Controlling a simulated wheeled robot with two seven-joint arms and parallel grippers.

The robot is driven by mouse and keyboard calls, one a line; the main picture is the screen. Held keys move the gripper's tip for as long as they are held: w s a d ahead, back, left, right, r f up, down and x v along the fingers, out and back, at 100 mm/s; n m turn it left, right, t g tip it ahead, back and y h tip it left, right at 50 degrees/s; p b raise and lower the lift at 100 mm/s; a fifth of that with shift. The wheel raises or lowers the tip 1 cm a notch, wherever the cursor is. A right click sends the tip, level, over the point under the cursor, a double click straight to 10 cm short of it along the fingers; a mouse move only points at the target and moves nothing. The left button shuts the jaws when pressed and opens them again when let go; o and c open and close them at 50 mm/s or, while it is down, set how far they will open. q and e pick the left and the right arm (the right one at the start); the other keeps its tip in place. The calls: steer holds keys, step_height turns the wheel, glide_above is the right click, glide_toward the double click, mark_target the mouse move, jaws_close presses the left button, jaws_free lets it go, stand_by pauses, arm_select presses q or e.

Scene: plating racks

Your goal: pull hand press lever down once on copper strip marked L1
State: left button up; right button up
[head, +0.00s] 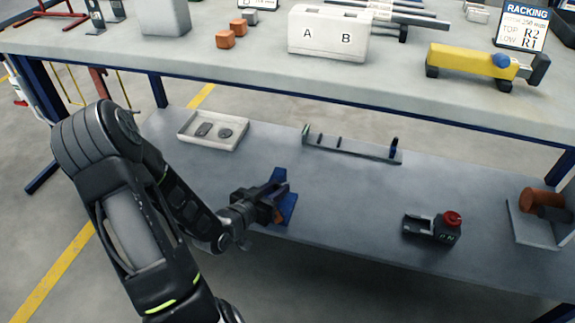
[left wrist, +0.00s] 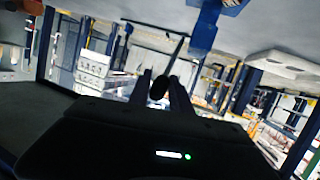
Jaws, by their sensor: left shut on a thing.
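In the head view, the blue hand press (head: 288,206) stands on the lower grey shelf, and my left gripper (head: 266,200) covers much of it. In the left wrist view my left gripper (left wrist: 163,88) is shut on a dark rounded lever end (left wrist: 159,89) between its fingers. A blue part (left wrist: 206,28) shows above the fingers in that view. A small brown patch shows beside the gripper in the head view; I cannot tell if it is the copper strip, and no L1 mark is readable. My right gripper is not in view.
On the shelf are a white tray (head: 185,137) with dark pieces, a long grey rack (head: 350,151), a black device with a red knob (head: 452,219) and copper-coloured cylinders (head: 540,200). The upper table (head: 200,60) overhangs the shelf's back.

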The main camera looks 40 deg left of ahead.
arm_select(q)
steer(key=shift+d+f, duration=0.1)
steer(key=shift+d, duration=0.15)
steer(key=shift+s+d+f+b, duration=0.1)
steer(key=shift+s+f+b, duration=0.15)
steer(key=shift+s+b, duration=0.1)
steer(key=shift+w+a+r+p, duration=0.25)
steer(key=shift+w+r+p, duration=0.45)
steer(key=shift+w+r, duration=0.25)
steer(key=shift+w, duration=0.05)
steer(key=shift+w+a+r+p, duration=0.3)
steer(key=shift+w+r+p, duration=0.25)
steer(key=shift+w+r, duration=0.25)
steer(key=shift+w+a+r, duration=0.15)
steer(key=shift+w, duration=0.25)
steer(key=shift+w+a+r, duration=0.1)
steer(key=shift+w+r, duration=0.05)
steer(key=shift+w, duration=0.3)
jaws_close()
